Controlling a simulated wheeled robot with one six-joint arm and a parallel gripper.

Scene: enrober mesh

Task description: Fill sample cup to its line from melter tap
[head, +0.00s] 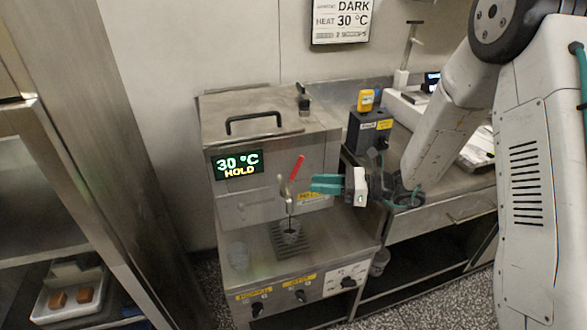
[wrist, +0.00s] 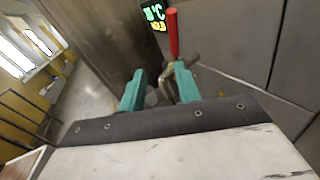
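The melter (head: 225,195) is a steel box whose display reads 30 °C HOLD. Its tap (head: 289,198) has a red handle (head: 297,167) leaning up and right; the handle also shows in the wrist view (wrist: 173,35). A small clear cup (head: 291,238) stands on the drip grate under the spout. A thin dark line runs from the spout down to the cup; the cup's line and level are too small to read. My gripper (head: 316,184) is just right of the tap. In the wrist view its teal fingers (wrist: 160,88) are apart, with the tap close by the right finger.
Another clear cup (head: 238,256) seems to stand left of the grate. A black device with a yellow top (head: 366,100) stands on the counter to the right. A shelf with a white tray (head: 52,312) is at the lower left. A sign (head: 342,20) hangs above.

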